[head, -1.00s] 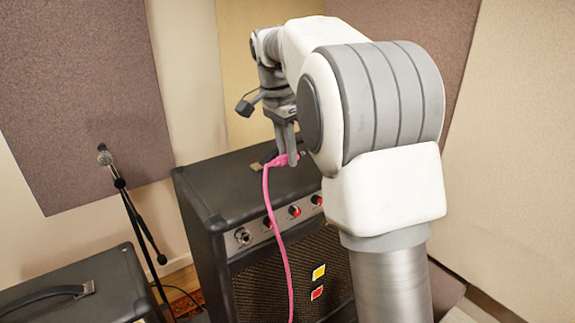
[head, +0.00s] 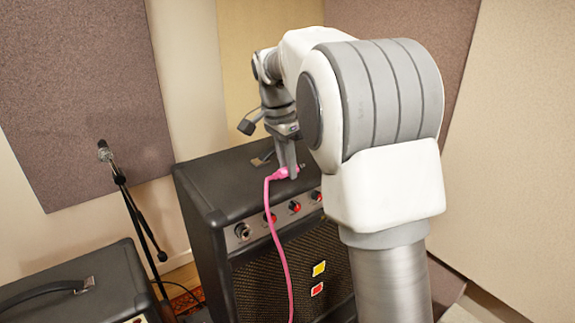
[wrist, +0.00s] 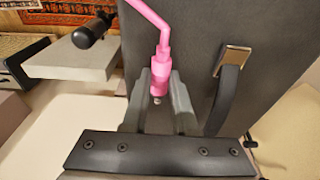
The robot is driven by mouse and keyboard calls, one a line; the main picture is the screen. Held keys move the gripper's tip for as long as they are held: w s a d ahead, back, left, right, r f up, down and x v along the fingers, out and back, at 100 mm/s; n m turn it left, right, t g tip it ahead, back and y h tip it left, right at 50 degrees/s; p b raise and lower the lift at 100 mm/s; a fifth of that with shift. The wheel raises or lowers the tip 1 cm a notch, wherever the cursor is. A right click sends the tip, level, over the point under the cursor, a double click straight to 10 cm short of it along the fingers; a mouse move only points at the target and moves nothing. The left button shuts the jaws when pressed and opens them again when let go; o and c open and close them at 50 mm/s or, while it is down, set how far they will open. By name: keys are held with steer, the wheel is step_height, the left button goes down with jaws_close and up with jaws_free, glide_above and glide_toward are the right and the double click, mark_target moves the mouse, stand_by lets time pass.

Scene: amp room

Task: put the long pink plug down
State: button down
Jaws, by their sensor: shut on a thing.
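The long pink plug (wrist: 162,72) is between the fingers of my gripper (wrist: 160,98), which is shut on it. In the wrist view its metal tip points toward the gripper's palm side and its pink cable runs up from the far end. In the head view the plug (head: 279,173) is at the fingertips of my gripper (head: 290,172), over the top of the large black amplifier (head: 225,180). The cable hangs down in front of the amplifier's face. I cannot tell whether the plug touches the amplifier's top.
The amplifier's carry handle (wrist: 226,98) is right of my gripper in the wrist view. A second, lower black amplifier (head: 95,275) with a handle stands at the left. A microphone on a stand (head: 135,215) is between it and the wall. The large amplifier's top is mostly clear.

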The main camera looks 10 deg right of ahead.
mark_target(281, 170)
steer(key=c, duration=0.7)
jaws_free()
steer(key=shift+s+f, duration=0.1)
steer(key=shift+f, duration=0.5)
step_height(281, 170, up, 13)
steer(key=a+p, duration=0.2)
steer(key=s+d+r+n+t, duration=0.15)
steer(key=s+n, duration=0.25)
steer(key=s, duration=0.4)
steer(key=s+f+n+t, duration=0.1)
steer(key=s+f+n, duration=0.3)
steer(key=s, duration=0.6)
steer(key=s+f+n+t+y, duration=0.1)
steer(key=s+f+n, duration=0.4)
steer(key=s, duration=0.6)
step_height(281, 170, down, 2)
steer(key=shift+s+f+n+t+y, duration=0.2)
steer(key=shift+f+n+t+y, duration=0.1)
steer(key=shift+t, duration=0.35)
steer(key=shift+r, duration=0.1)
